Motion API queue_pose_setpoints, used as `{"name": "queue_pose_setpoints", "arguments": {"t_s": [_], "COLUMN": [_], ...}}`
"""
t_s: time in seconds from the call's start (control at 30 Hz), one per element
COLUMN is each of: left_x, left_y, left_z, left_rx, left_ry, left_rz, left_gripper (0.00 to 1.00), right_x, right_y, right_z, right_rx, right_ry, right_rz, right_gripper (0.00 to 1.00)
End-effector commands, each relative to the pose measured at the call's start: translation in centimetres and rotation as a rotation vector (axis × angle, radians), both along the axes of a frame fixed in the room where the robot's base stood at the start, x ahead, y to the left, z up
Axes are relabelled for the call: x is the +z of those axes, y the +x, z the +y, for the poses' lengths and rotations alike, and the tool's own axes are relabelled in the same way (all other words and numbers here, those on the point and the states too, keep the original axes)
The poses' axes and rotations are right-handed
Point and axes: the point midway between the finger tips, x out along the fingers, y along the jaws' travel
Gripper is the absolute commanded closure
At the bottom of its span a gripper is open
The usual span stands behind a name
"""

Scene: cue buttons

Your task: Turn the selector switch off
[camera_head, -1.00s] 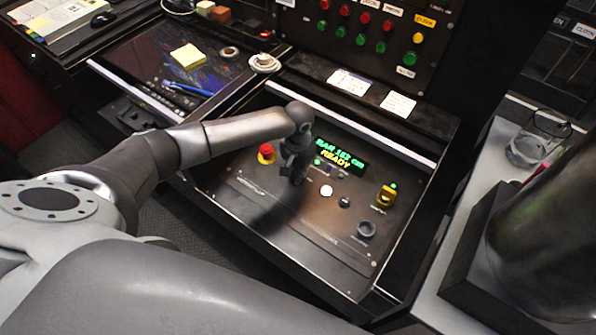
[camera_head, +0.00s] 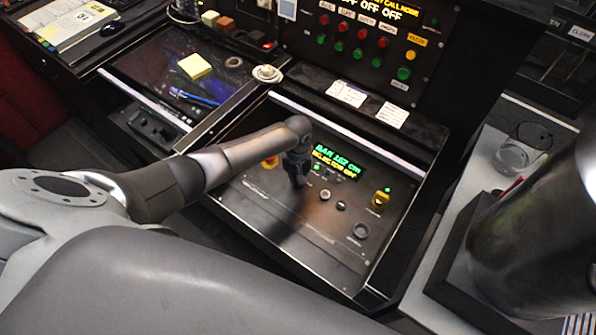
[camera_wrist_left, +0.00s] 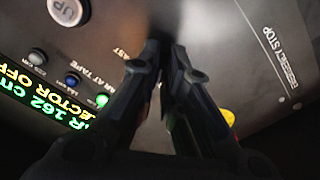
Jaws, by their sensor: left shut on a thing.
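My left gripper (camera_head: 298,183) reaches down onto the sloped black control panel (camera_head: 300,240), between the red emergency stop (camera_head: 270,162) and the white button (camera_head: 325,195). In the left wrist view its fingertips (camera_wrist_left: 162,45) are together at the panel, beside lettering ending in "FAST". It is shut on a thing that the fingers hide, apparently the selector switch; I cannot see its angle. The display (camera_head: 337,163) reads "BAR 162 cm" and "SELECTOR OFF", and part of it shows in the left wrist view (camera_wrist_left: 45,95). My right gripper is not in view.
A yellow knob (camera_head: 380,199) and a dark round button (camera_head: 361,231) are to the right on the panel. In the left wrist view are an "UP" button (camera_wrist_left: 66,10) and a lit green one (camera_wrist_left: 102,101).

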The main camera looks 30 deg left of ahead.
Motion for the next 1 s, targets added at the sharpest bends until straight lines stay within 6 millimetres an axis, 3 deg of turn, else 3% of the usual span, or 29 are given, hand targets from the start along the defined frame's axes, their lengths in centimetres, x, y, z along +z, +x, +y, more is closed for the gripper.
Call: {"name": "queue_pose_setpoints", "arguments": {"t_s": [0.03,0.33,0.97,1.0], "left_x": [0.4,0.2,0.1,0.1], "left_y": [0.0,0.0,0.1,0.1], "left_z": [-0.1,0.1,0.2,0.2], "left_rx": [0.036,0.187,0.241,0.241], "left_ry": [-0.003,0.000,0.001,0.001], "left_rz": [0.001,-0.001,-0.004,-0.004], "left_gripper": [1.00,1.00,1.00,0.89], "right_x": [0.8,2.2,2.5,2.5], "right_y": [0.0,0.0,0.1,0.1], "right_z": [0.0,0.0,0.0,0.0], "right_rx": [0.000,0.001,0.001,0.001], "right_ry": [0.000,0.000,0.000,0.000], "right_rz": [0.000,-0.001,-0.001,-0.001], "right_gripper": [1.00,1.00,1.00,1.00]}}
